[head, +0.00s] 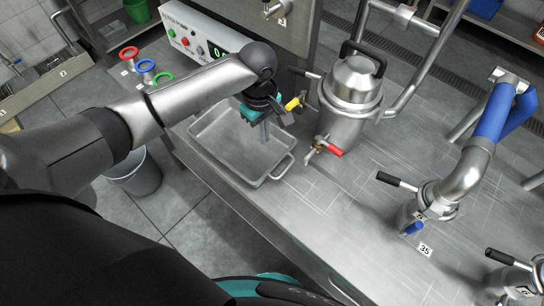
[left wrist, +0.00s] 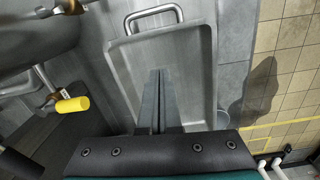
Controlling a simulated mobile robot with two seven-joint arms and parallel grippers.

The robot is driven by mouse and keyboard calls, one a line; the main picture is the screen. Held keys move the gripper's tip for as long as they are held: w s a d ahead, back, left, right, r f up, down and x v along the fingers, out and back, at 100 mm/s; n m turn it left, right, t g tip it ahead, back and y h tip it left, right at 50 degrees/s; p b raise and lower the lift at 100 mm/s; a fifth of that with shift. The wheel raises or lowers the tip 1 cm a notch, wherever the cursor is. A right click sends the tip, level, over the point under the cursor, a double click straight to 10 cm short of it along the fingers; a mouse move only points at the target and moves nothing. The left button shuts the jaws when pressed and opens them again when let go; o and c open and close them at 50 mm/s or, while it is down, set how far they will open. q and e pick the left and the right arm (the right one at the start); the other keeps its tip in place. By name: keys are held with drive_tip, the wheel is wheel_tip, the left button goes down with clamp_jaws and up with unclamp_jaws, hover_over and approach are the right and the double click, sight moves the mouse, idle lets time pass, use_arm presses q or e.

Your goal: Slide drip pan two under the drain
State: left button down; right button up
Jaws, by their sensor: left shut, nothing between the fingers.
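A grey metal drip pan (head: 222,160) with a loop handle (head: 283,167) lies on the steel bench, left of the steel jacketed vessel (head: 350,95). It also shows in the left wrist view (left wrist: 195,60), its handle (left wrist: 153,19) at the top. My left gripper (head: 265,138) points down over the pan, shut and empty; whether its tips touch the pan is unclear. In the left wrist view the fingers (left wrist: 159,72) are together. A red-handled drain valve (head: 325,150) is low on the vessel, right of the pan. I see no number on the pan.
A yellow-handled valve (head: 293,103) is close beside my left gripper. A control box (head: 190,35) and red, blue and green rings (head: 147,67) are behind. Blue-sleeved pipework (head: 495,110) and a label "35" (head: 424,250) are at right. The bench front between is clear.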

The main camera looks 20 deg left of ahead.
sight(272, 158)
use_arm(q)
drive_tip(key=shift+n, duration=0.7)
drive_tip(key=f+b, duration=0.1)
drive_tip(key=f, duration=0.2)
drive_tip(key=a+f+b, duration=0.1)
drive_tip(key=f, duration=0.1)
drive_tip(key=f+b, duration=0.1)
drive_tip(key=f, duration=0.2)
drive_tip(key=shift+w+a+f, duration=0.2)
drive_tip(key=shift+w+f, duration=0.15)
drive_tip(key=shift+w, duration=0.05)
drive_tip(key=d, duration=0.1)
drive_tip(key=s+d, duration=0.1)
drive_tip(key=shift+d+f, duration=0.3)
drive_tip(key=shift+d, duration=0.05)
drive_tip(key=shift+s+d, duration=0.25)
drive_tip(key=shift+d, duration=0.25)
